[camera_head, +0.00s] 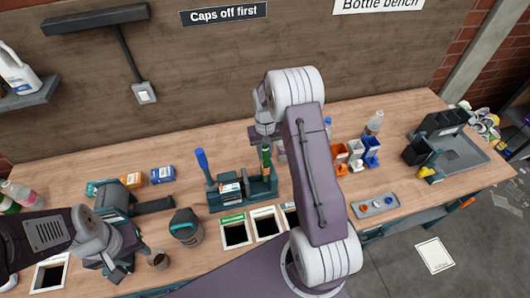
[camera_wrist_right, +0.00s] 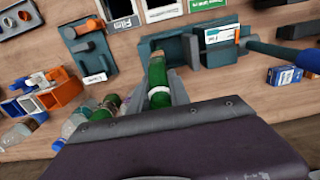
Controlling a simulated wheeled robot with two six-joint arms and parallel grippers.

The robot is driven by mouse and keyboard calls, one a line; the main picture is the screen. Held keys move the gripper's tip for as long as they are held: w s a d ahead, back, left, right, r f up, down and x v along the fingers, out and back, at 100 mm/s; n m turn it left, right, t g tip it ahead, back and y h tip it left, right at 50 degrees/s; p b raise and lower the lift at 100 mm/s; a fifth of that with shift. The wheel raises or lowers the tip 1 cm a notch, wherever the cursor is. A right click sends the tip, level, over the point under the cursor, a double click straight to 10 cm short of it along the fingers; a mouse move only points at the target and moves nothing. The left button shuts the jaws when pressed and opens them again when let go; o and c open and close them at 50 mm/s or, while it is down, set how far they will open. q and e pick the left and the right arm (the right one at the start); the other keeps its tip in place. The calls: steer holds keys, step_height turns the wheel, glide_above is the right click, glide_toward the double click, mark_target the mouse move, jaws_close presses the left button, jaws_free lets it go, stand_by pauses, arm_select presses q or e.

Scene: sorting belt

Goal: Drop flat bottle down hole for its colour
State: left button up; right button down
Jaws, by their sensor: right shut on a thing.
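A green bottle (camera_wrist_right: 158,82) with a pale band is between the fingers of my right gripper (camera_wrist_right: 163,97), which is shut on it. In the head view the bottle (camera_head: 266,160) is upright at the right end of a teal press-like fixture (camera_head: 229,199). How flat it is cannot be told. The green-labelled hole (camera_head: 235,233) and a white-labelled hole (camera_head: 265,226) are in the bench's front, nearer me than the bottle. Another hole is partly hidden by my right arm. My left gripper (camera_head: 121,258) is low at the left; its fingertips are unclear.
A blue handle (camera_head: 203,164) rises from the fixture's left end. A grey canister (camera_head: 185,228) stands left of the holes. Orange, white and blue bins (camera_head: 355,153) and a small tray (camera_head: 376,205) are at the right. Several bottles (camera_wrist_right: 75,120) lie near the bins in the wrist view.

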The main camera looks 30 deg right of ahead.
steer(key=shift+r+p, duration=2.35)
steer(key=shift+r, duration=0.65)
